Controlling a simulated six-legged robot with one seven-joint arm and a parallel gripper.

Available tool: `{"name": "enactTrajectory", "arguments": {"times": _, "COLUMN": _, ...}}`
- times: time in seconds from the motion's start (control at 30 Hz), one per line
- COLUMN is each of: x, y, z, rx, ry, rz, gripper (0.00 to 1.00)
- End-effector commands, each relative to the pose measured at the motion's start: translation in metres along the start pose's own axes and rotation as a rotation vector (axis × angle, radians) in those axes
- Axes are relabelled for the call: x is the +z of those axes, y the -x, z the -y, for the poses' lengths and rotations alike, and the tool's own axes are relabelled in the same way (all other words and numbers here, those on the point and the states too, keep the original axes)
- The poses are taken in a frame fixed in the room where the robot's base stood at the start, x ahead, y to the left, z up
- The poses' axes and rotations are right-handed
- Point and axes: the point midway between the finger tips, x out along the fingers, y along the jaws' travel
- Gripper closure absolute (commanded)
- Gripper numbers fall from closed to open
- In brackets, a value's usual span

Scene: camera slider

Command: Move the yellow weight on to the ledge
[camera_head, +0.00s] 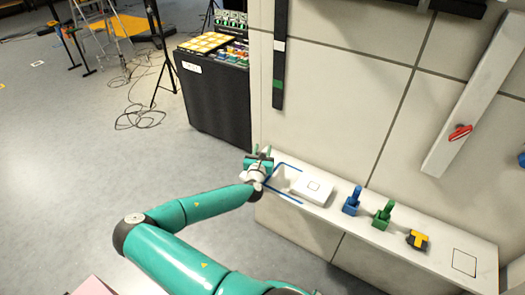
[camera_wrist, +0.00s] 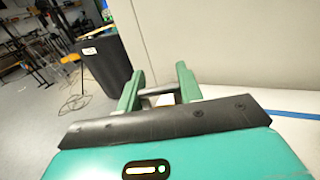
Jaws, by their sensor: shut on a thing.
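My gripper (camera_head: 259,156) is at the left end of the white ledge (camera_head: 335,215), beside the blue outline there. In the wrist view, my gripper (camera_wrist: 158,85) has its two green fingers apart, with a grey bar (camera_wrist: 160,90) between them. The gripper is shut on this bar. What the bar belongs to is mostly hidden, and I cannot tell whether it touches the ledge. A yellow and black block (camera_head: 418,239) sits on the right part of the ledge, away from my gripper. It is the only clearly yellow thing on the ledge.
A white box (camera_head: 312,190) lies right of my gripper. A blue piece (camera_head: 352,201) and a green piece (camera_head: 383,215) stand upright farther right. A black square outline (camera_head: 465,262) marks bare ledge at the right end. A tiled wall rises behind; a dark cabinet (camera_head: 213,100) stands left.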

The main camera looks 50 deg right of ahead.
Motion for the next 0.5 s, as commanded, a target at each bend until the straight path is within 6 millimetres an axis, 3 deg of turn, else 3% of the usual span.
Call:
{"name": "enactTrajectory", "arguments": {"times": 0.13, "x": -0.0028, "y": -0.0001, "z": -0.0002, "rx": 0.001, "ry": 0.001, "rz": 0.001, "gripper": 0.95}}
{"name": "enactTrajectory", "arguments": {"times": 0.17, "x": -0.0033, "y": 0.0001, "z": -0.0001, "rx": 0.001, "ry": 0.001, "rz": 0.0, "gripper": 0.6}}
{"name": "enactTrajectory", "arguments": {"times": 0.27, "x": -0.003, "y": 0.0001, "z": -0.0001, "rx": 0.0, "ry": 0.0, "rz": 0.0, "gripper": 0.42}}
{"name": "enactTrajectory", "arguments": {"times": 0.5, "x": -0.0028, "y": 0.0001, "z": 0.0, "rx": 0.0, "ry": 0.0, "rz": 0.0, "gripper": 0.42}}
